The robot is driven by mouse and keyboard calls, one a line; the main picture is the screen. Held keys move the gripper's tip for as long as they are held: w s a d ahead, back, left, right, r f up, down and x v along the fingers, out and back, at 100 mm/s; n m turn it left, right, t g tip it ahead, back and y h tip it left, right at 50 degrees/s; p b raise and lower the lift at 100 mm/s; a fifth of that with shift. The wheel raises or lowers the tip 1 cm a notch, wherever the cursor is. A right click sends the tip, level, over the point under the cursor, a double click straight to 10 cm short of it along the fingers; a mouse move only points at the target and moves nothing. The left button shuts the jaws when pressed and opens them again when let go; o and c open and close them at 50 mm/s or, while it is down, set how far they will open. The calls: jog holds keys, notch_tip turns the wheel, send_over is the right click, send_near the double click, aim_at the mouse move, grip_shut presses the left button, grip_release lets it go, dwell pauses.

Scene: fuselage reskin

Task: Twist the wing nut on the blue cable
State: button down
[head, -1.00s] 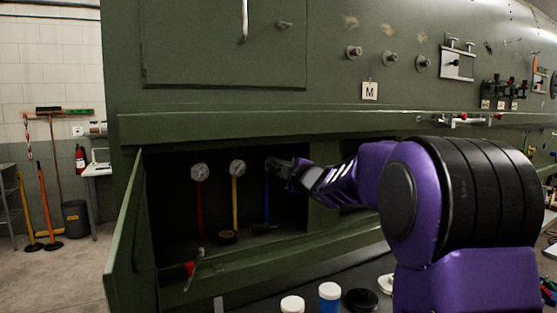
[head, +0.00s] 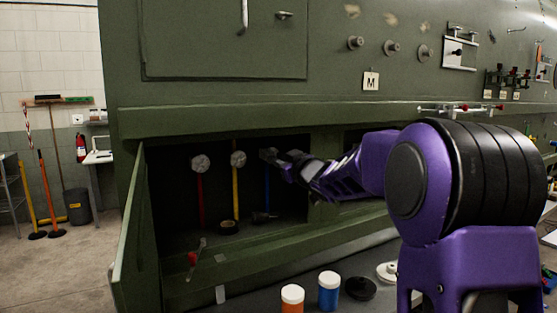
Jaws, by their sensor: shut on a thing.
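The blue cable (head: 267,187) hangs at the right inside the open green compartment, partly in shadow. My gripper (head: 270,155) is at its top end, reaching in from the right, and is shut on the wing nut there. The fingers hide the wing nut, so its angle does not show. To the left, a red cable (head: 201,202) and a yellow cable (head: 236,197) hang below round pale wing nuts, the red one's (head: 200,163) and the yellow one's (head: 238,159).
The compartment door (head: 130,233) stands open at the left. A dark roll (head: 229,227) lies on the compartment floor. A red-handled tool (head: 196,259) is at the front lip. An orange jar (head: 292,299), a blue jar (head: 329,291) and a black disc (head: 361,288) stand in front below.

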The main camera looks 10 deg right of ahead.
jog(key=shift+m, duration=1.6)
jog(key=c, duration=0.9)
grip_release()
jog(key=shift+o, duration=0.2)
